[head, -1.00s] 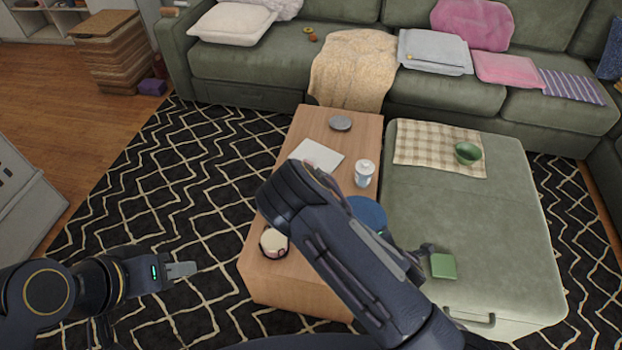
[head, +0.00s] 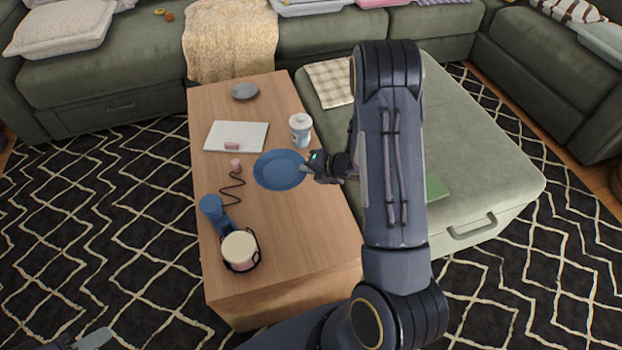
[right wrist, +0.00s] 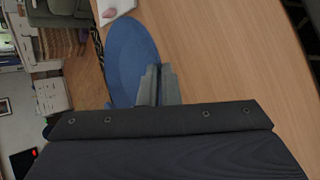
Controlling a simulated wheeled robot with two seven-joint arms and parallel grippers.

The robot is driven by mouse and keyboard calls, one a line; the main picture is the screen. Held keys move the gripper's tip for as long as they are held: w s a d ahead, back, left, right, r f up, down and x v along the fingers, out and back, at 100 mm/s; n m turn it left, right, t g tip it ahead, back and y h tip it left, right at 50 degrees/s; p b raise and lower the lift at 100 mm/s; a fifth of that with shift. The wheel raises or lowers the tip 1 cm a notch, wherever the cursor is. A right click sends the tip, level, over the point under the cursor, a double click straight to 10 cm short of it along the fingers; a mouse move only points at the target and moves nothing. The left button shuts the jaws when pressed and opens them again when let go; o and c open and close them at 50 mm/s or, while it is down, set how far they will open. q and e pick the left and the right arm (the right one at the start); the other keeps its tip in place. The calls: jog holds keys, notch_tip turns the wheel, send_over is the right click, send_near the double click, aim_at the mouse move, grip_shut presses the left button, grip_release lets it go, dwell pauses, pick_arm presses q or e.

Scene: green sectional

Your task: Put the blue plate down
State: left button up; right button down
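The blue plate (head: 280,170) shows over the middle of the wooden coffee table (head: 290,235) in the head view. My right gripper (head: 307,171) reaches in from the right and is shut on the plate's right rim. In the right wrist view the blue plate (right wrist: 130,55) lies at the fingers (right wrist: 158,85), which are close together at its edge. Whether the plate touches the tabletop cannot be told. Part of my left gripper (head: 92,340) shows at the bottom left corner of the head view, away from the table.
A green ottoman (head: 470,160) stands to the right.

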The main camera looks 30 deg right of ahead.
jog(key=shift+d+f+b, duration=0.15)
jog(key=shift+f+b, duration=0.6)
jog(key=shift+f, duration=0.4)
jog(key=shift+d+f+b, duration=0.2)
jog(key=shift+f+b, duration=0.6)
jog(key=shift+f, duration=0.3)
jog(key=shift+d+f+b, duration=0.15)
jog(key=shift+f+b, duration=0.6)
jog(key=shift+f, duration=0.4)
jog(key=shift+f+b, duration=0.45)
jog(key=shift+b, duration=0.05)
jog(key=c, duration=1.6)
grip_release()
jog(key=shift+o, duration=0.2)
jog(key=shift+s+f, duration=0.1)
jog(key=shift+d, duration=0.1)
